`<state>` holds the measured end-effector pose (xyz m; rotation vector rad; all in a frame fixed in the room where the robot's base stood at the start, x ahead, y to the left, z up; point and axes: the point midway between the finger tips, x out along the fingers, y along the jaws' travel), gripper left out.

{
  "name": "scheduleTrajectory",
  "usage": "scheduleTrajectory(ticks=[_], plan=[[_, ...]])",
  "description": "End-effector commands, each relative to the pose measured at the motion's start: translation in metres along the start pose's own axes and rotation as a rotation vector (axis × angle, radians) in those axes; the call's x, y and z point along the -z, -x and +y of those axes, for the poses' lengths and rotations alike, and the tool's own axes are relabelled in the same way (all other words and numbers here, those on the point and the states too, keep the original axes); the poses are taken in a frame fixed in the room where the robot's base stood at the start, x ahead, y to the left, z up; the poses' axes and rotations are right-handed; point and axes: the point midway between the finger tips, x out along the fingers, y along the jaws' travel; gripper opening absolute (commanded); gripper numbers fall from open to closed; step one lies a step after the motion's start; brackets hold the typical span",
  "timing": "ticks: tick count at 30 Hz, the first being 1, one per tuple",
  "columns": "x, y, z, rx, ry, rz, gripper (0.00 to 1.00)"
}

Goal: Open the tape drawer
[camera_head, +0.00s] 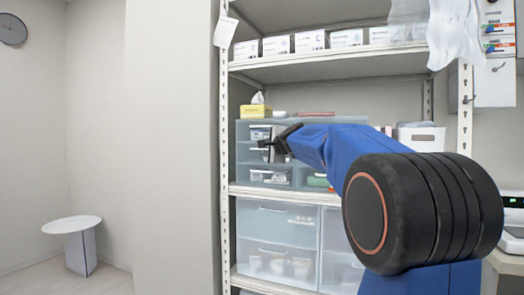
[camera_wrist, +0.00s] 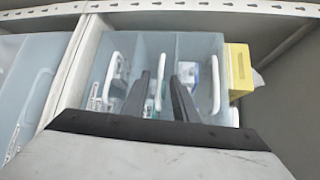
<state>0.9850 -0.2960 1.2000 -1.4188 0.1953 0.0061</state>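A small translucent drawer unit (camera_head: 242,165) stands on the middle shelf, with several drawers that have white handles. In the wrist view, three drawers lie side by side because the picture is turned. My gripper (camera_head: 268,144) is at the unit's front. In the wrist view my gripper (camera_wrist: 160,90) has its two dark fingers apart, one on each side of the middle drawer's white handle (camera_wrist: 159,68); I cannot tell if they touch it. The outer handles (camera_wrist: 110,72) and (camera_wrist: 215,84) are free. No label shows which drawer holds tape. The drawers look shut.
A yellow box (camera_head: 256,111) sits on top of the unit. Larger drawers (camera_head: 275,222) stand on the shelf below. White boxes (camera_head: 310,41) line the upper shelf. A rack post (camera_head: 225,150) rises left of the drawers. A round white stool (camera_head: 72,225) stands far left.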

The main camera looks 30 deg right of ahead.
Motion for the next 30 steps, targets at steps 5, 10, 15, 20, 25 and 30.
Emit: scheduleTrajectory(ticks=[5, 10, 15, 20, 25, 30], plan=[[0.000, -0.017, 0.000, -0.001, 0.001, 0.000, 0.26], [0.000, -0.024, 0.000, 0.000, 0.001, 0.000, 0.26], [0.000, -0.024, 0.000, 0.000, 0.000, 0.001, 0.26], [0.000, -0.024, 0.000, 0.000, 0.000, 0.000, 0.07], [0.000, -0.024, 0.000, -0.001, 0.000, 0.000, 0.00], [0.000, -0.024, 0.000, -0.001, 0.000, 0.000, 0.00]])
